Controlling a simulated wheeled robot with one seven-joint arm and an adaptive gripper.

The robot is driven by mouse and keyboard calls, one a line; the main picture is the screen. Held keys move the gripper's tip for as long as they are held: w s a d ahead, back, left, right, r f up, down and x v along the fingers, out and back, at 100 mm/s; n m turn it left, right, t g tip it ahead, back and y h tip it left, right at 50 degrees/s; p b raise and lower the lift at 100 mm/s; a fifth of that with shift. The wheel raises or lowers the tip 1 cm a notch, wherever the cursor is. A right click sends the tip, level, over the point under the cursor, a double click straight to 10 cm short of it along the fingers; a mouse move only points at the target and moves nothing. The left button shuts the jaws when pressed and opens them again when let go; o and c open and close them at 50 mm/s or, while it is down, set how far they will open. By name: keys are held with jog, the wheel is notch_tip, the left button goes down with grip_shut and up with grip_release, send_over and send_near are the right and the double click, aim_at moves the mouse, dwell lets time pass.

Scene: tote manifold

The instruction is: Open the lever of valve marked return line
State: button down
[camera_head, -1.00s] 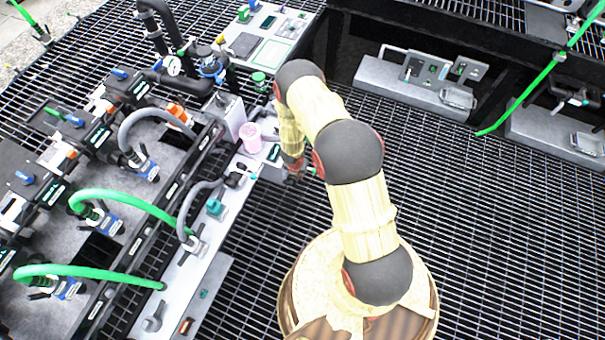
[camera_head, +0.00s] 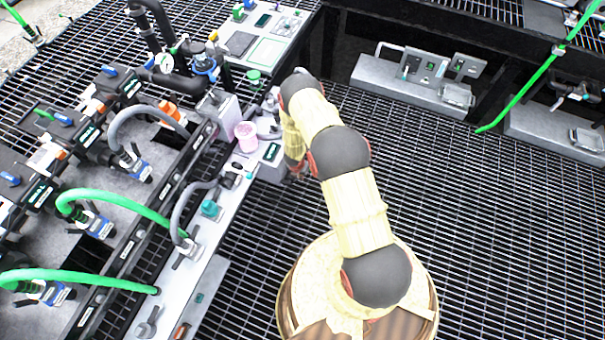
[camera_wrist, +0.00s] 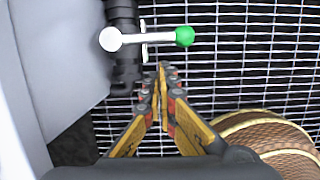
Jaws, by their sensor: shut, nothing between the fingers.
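In the wrist view, a valve lever (camera_wrist: 148,38) lies crosswise, with a pale arm, a round white pivot end at left and a green knob (camera_wrist: 185,36) at right. It is joined beside a dark vertical pipe (camera_wrist: 124,45). No label is readable, so I cannot tell whether this is the return line valve. My gripper (camera_wrist: 163,68) is shut and empty, its tips just below the lever in the picture. I cannot tell whether they touch it. In the head view my gripper (camera_head: 297,172) is small beside the grey bench edge, and the lever is not distinguishable there.
A pale grey panel (camera_wrist: 60,50) stands left of the gripper in the wrist view. Grey boxes (camera_head: 400,82) stand at back right. The grated floor (camera_head: 480,220) is open at right.

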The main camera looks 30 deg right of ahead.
jog(key=shift+w+d+f, duration=0.25)
jog(key=shift+w+d, duration=0.3)
jog(key=shift+d, duration=0.2)
